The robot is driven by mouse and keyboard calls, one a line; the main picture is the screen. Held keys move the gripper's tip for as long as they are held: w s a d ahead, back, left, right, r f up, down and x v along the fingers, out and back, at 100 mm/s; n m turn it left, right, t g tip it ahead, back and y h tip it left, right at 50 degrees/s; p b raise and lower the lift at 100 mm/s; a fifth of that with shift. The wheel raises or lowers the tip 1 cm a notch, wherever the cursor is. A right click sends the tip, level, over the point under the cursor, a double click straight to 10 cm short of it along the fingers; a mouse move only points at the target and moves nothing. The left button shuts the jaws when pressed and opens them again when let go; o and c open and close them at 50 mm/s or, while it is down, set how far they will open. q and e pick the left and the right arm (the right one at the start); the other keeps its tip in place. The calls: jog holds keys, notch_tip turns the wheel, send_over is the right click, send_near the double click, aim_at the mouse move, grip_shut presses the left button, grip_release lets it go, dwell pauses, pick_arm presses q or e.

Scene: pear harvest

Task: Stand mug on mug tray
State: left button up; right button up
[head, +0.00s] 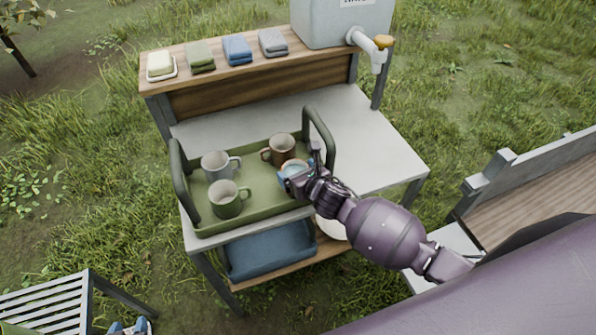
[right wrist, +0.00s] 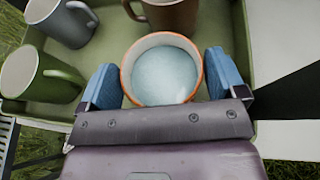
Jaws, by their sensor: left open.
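The green mug tray (head: 262,200) with two upright handles stands on the table. My right gripper (head: 293,178) is over its right front part, with its two blue fingers against opposite sides of a light blue mug (head: 294,169) with an orange rim. In the right wrist view the same mug (right wrist: 163,75) is upright between the fingers (right wrist: 164,88). I cannot tell whether its base touches the tray; its handle is hidden. A grey mug (head: 216,166), a green mug (head: 226,200) and a brown mug (head: 281,150) stand in the tray. My left gripper (head: 130,328) barely shows at the bottom left edge, open.
A shelf behind the tray holds a soap dish (head: 161,67), folded cloths (head: 237,50) and a water container (head: 338,20) with a tap. A blue bin (head: 268,250) sits below the table. The table top (head: 370,140) right of the tray is clear. The brown mug is close to my right gripper.

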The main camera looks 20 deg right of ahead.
jog(key=shift+o, duration=0.7)
jog(key=shift+r, duration=0.15)
jog(key=v, duration=1.2)
jog(key=shift+p, duration=0.35)
jog(key=s+d+f+n+h, duration=0.1)
jog(key=s+n, duration=0.4)
jog(key=n, duration=0.6)
jog(key=s+d+f+n+g+h, duration=0.1)
jog(key=s+d+f+n, duration=0.3)
jog(key=n, duration=0.8)
jog(key=s+d+f+n+h, duration=0.1)
jog(key=s+d+f+n, duration=0.1)
jog(key=s+n, duration=0.4)
jog(key=shift+d+f+n+g, duration=0.35)
jog(key=shift+f+n, duration=0.25)
jog(key=shift+n, duration=2.3)
jog(key=shift+w, duration=0.1)
